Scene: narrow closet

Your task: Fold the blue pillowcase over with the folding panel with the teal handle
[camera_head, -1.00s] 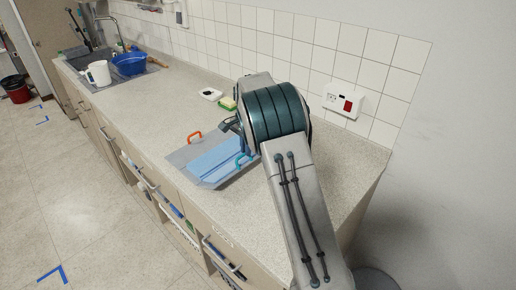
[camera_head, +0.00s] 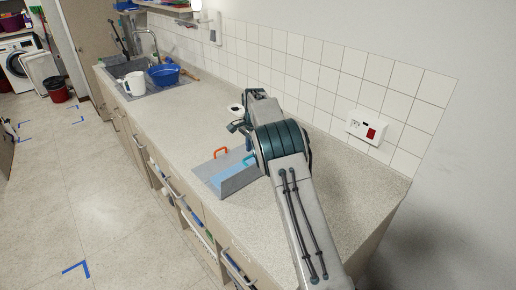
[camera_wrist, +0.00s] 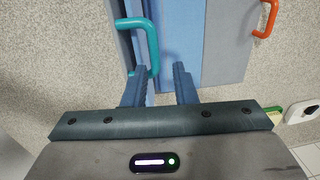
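The folding panel with the teal handle (camera_head: 241,181) stands raised at a steep angle on the counter in the head view. In the wrist view its teal handle (camera_wrist: 153,45) is beside a narrow, nearly edge-on panel. The blue pillowcase (camera_wrist: 181,38) lies on the board to the right of that handle; part of it shows in the head view (camera_head: 223,168). My gripper (camera_wrist: 160,86) has its fingers apart, with the handle's lower end near the left finger. I cannot tell whether they touch. My arm hides the gripper's contact in the head view.
An orange handle (camera_wrist: 266,18) stands on the far grey panel (camera_wrist: 229,42). A white jug (camera_head: 133,82) and blue basin (camera_head: 164,75) are at the sink. The counter between is clear.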

